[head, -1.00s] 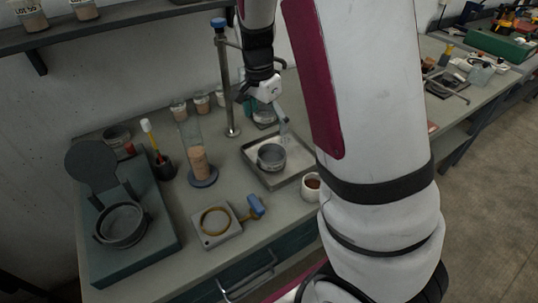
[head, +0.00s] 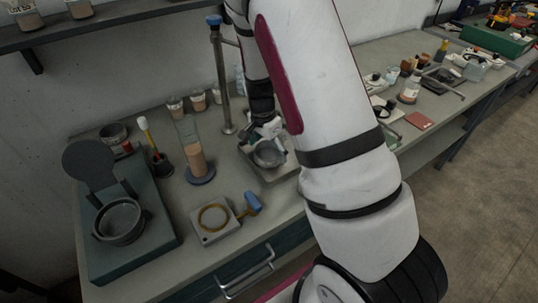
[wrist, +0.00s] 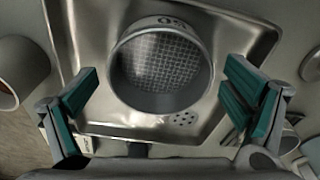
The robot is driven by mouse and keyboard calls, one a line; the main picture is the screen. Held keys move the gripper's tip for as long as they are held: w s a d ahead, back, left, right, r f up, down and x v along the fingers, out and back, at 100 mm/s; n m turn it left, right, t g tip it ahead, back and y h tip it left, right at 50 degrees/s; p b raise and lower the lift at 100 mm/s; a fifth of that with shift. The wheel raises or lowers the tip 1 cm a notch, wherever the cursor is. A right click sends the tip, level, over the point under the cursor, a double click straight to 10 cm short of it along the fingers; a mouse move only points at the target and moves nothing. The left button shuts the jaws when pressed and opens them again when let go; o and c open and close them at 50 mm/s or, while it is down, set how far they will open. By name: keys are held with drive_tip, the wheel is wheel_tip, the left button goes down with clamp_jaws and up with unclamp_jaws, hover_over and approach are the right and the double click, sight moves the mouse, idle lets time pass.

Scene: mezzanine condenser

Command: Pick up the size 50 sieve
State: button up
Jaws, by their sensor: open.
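A round grey metal sieve (wrist: 160,62) with a mesh bottom stands in a shallow metal tray (wrist: 232,30). A marking on its rim looks like an upside-down 50. The sieve also shows in the head view (head: 268,156), partly covered by my gripper (head: 268,130). In the wrist view my gripper (wrist: 160,88) is open and empty. Its teal-padded fingers stand apart to the left and right of the sieve's near side, with visible gaps.
A cup (wrist: 20,68) stands left of the tray in the wrist view. In the head view a glass cylinder (head: 193,150) and a tall stand post (head: 222,85) are close by. A sieve-like ring (head: 119,222) sits on a green-grey device.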

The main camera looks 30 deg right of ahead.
drive_tip(key=shift+f, duration=0.2)
drive_tip(key=c, duration=1.3)
drive_tip(key=shift+o, duration=0.2)
